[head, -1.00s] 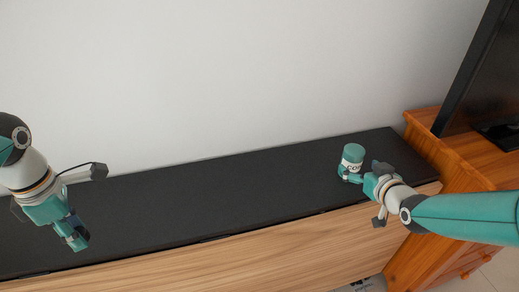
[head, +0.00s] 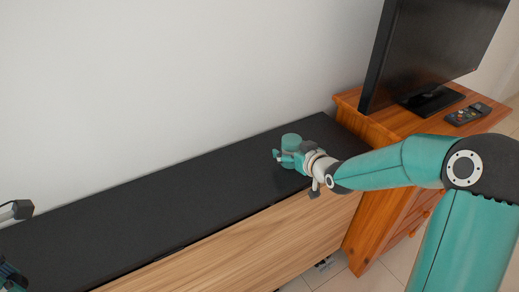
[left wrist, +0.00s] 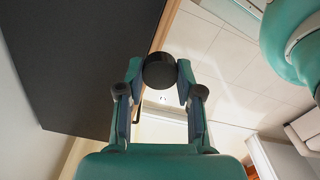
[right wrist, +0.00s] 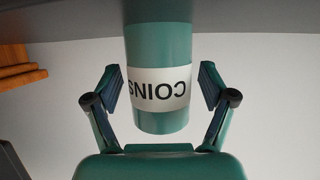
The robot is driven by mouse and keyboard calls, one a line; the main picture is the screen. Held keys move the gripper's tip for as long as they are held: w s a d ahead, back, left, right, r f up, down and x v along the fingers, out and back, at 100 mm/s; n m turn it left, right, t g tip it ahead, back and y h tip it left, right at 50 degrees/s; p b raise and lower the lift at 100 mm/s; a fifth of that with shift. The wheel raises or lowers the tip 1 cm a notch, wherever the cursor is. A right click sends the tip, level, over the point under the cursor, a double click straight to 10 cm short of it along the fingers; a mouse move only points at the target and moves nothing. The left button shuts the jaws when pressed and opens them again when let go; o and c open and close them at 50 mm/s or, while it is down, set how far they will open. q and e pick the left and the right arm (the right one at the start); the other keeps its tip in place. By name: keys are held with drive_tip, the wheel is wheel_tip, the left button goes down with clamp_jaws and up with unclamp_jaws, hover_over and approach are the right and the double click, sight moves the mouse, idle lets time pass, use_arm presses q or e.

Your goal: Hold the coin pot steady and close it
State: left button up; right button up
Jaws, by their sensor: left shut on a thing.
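The coin pot (head: 292,141) is a small teal cylinder standing on the black top of the long cabinet, near its right end. In the right wrist view the pot (right wrist: 160,48) has a white COINS label, upside down there. My right gripper (head: 279,157) is at the pot; its open fingers (right wrist: 160,88) stand either side of it with gaps. My left gripper (left wrist: 160,80) is shut on a dark round piece (left wrist: 159,71), maybe a lid. In the head view only a bit of that gripper shows at the lower left corner. Whether the pot is covered I cannot tell.
The black cabinet top (head: 150,205) is bare left of the pot, with a white wall behind. An orange wooden cabinet (head: 385,125) at the right bears a television (head: 425,50) and a remote (head: 467,114).

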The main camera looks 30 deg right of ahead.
drive_tip(key=c, duration=1)
drive_tip(key=shift+r, duration=0.15)
drive_tip(key=shift+c, duration=0.2)
